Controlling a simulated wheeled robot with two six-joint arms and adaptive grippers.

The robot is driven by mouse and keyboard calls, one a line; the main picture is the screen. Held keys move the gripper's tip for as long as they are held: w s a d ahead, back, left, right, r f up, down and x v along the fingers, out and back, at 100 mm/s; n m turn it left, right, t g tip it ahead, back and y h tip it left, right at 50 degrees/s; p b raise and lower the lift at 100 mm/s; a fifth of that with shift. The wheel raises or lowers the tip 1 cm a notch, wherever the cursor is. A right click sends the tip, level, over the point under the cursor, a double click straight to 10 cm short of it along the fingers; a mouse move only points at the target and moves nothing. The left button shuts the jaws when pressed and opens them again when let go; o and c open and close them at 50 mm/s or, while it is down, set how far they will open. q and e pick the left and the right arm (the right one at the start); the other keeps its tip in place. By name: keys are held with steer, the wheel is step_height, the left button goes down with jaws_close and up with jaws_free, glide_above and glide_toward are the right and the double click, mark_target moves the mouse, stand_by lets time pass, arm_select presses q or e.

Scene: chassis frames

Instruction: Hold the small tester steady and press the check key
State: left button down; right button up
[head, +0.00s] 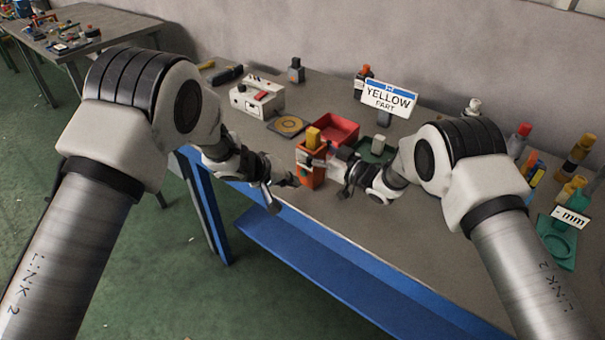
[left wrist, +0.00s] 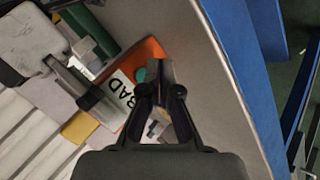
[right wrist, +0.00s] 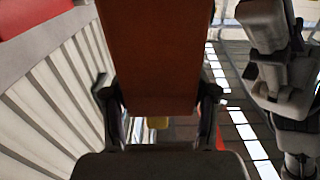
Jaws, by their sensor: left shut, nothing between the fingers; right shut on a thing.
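The small tester (head: 310,176) is an orange box near the table's front edge, with a yellow part (head: 313,138) at its top. My right gripper (head: 328,161) is shut on the tester; its orange-brown side (right wrist: 160,55) fills the space between the fingers in the right wrist view. My left gripper (head: 293,181) is shut and empty, close to the tester's front. In the left wrist view, its closed tips (left wrist: 160,70) are beside a teal round key (left wrist: 140,75) on the orange face, near a label reading "BAD" (left wrist: 121,94). I cannot tell whether they touch the key.
A red tray (head: 345,127) and a green tray (head: 366,153) are behind the tester. A sign reading "YELLOW PART" (head: 388,100) stands at the back. A white box (head: 245,103) and a dark plate with a yellow ring (head: 289,125) are left. The front table strip right of the tester is clear.

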arm_select(q)
steer(key=s+a, duration=0.2)
steer(key=s, duration=0.1)
steer(key=shift+s+a, duration=0.3)
steer(key=shift+a, duration=0.1)
stand_by(0.4)
arm_select(e)
steer(key=o, duration=1.4)
